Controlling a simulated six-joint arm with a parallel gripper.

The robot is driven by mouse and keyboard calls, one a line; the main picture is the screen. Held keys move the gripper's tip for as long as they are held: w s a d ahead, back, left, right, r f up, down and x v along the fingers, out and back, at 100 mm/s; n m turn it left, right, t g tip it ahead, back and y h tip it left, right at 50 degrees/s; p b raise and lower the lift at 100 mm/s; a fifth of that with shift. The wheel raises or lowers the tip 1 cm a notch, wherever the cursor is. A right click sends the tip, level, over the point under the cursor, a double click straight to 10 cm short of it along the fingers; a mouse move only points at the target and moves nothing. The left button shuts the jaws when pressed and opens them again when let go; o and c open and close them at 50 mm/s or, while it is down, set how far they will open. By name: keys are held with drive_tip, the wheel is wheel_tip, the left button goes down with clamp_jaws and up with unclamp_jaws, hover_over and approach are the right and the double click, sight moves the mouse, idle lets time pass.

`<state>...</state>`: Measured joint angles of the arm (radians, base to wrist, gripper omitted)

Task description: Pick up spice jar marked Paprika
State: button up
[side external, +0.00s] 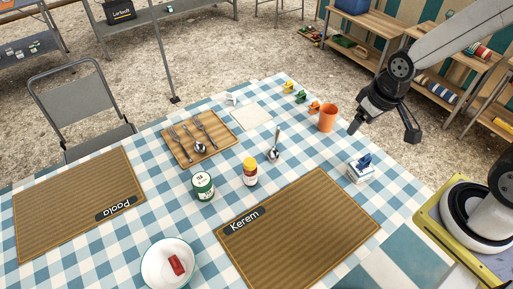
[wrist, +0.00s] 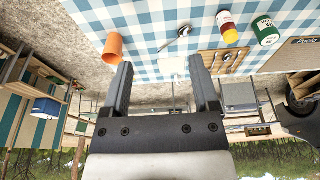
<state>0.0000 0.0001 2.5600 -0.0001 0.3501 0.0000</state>
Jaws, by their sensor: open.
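A small jar with a yellow lid and a red and white body (side external: 250,173) stands upright on the checked tablecloth near the middle of the table. Its label is too small to read, so I cannot confirm the word Paprika. The jar also shows at the top right of the wrist view (wrist: 226,24). My gripper (side external: 383,128) is open and empty, raised over the table's far right side, well to the right of the jar. Its two fingers (wrist: 160,68) stand apart in the wrist view with nothing between them.
A green and white tin (side external: 203,187) stands just left of the jar, a spoon (side external: 275,145) to its right. A cutlery tray (side external: 181,149) lies behind. An orange cup (side external: 327,118) and a blue-and-white dish (side external: 361,169) are near my gripper. A placemat (side external: 300,235) lies in front.

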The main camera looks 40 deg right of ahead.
drive_tip(key=shift+o, duration=0.9)
drive_tip(key=shift+w, duration=0.1)
